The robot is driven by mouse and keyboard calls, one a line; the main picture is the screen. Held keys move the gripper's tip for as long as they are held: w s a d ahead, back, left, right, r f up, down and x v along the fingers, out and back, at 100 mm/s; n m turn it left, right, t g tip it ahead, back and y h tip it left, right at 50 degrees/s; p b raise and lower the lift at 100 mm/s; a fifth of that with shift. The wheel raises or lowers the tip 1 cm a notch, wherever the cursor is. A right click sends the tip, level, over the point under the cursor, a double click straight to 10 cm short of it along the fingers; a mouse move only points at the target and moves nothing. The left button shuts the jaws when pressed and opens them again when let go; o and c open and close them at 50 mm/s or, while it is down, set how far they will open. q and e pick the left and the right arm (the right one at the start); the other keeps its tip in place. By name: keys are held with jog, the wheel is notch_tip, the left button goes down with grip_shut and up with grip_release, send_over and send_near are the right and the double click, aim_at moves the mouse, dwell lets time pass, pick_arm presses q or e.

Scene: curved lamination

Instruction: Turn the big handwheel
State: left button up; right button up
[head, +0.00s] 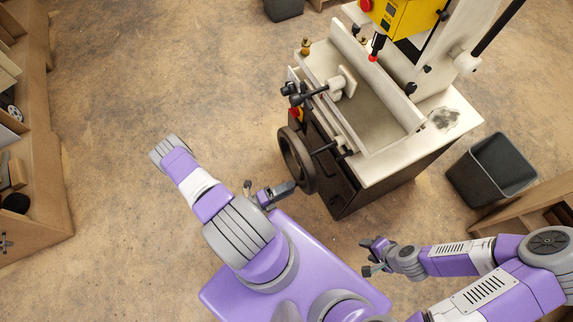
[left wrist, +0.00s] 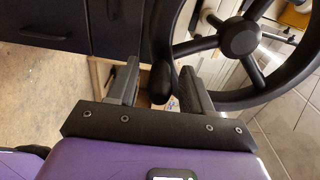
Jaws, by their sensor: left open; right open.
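The big handwheel (head: 297,160) is dark, with a thick round rim, and sits on the left side of the machine. In the left wrist view the handwheel (left wrist: 238,40) fills the upper right, with its hub and spokes showing. My left gripper (head: 284,188) is open beside the wheel's lower rim. In the left wrist view its two fingers (left wrist: 160,88) stand apart on either side of a dark rounded handle (left wrist: 158,84) at the wheel's rim. I cannot tell whether they touch it. My right gripper (head: 370,257) is open and empty, well below and right of the wheel.
The pale machine bed (head: 380,125) stands on a dark cabinet (head: 338,190) right behind the wheel. A dark bin (head: 492,167) stands to the right. Wooden shelving (head: 45,190) lines the left edge. The floor (head: 130,90) to the left is clear.

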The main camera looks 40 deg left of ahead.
pick_arm(q)
jog(key=p+v, duration=0.1)
jog(key=v, duration=0.6)
jog(key=shift+s, duration=0.3)
